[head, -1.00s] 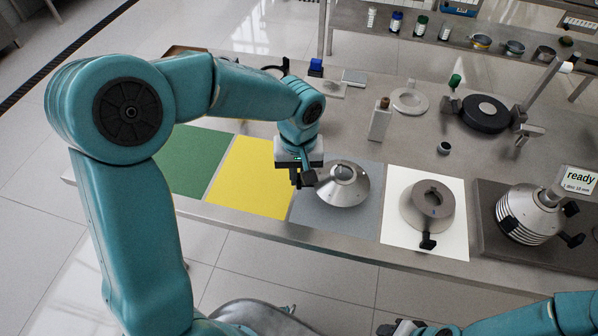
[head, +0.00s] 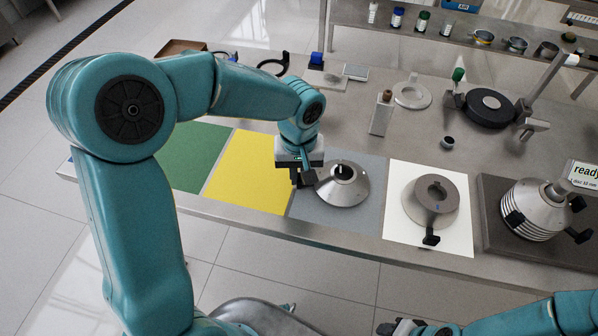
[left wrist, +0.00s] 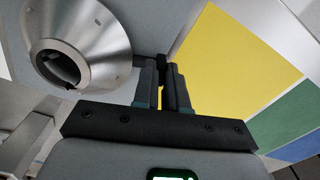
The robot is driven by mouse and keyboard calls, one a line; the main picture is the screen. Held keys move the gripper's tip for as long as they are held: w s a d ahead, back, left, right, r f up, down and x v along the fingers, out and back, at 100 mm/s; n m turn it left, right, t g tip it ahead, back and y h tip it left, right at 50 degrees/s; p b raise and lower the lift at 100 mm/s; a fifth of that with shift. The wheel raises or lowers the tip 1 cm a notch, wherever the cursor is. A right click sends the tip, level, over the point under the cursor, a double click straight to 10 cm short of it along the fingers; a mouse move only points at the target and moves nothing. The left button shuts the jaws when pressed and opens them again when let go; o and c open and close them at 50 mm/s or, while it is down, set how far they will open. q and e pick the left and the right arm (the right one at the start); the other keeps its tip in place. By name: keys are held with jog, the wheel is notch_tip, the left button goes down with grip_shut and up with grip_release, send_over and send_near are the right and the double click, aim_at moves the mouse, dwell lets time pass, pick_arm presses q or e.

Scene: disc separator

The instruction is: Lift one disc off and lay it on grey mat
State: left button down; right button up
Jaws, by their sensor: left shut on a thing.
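A silver cone-shaped disc (head: 328,193) with a round centre hole is over the grey mat (head: 305,209). In the left wrist view the disc (left wrist: 105,55) shows at upper left, with the grey mat (left wrist: 160,20) behind it. My left gripper (head: 305,179) is shut on the disc's dark tab at its left edge; its fingers (left wrist: 165,75) also show in the left wrist view. I cannot tell whether the disc touches the mat. A stack of several discs (head: 520,222) with dark tabs stands at right. Part of my right gripper (head: 402,328) shows at the bottom edge; its jaws are unclear.
A grey ring-shaped part (head: 447,205) with a black tab lies on the white mat (head: 400,235). A yellow mat (head: 245,180) and a green mat (head: 195,155) lie left of the grey mat.

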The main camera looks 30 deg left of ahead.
pick_arm(q)
jog(key=shift+f, duration=0.25)
jog(key=c, duration=1.1)
grip_release()
jog(key=shift+r, duration=0.1)
notch_tip(320, 180, up, 16)
jog(key=shift+p, duration=0.4)
jog(key=shift+s, duration=0.15)
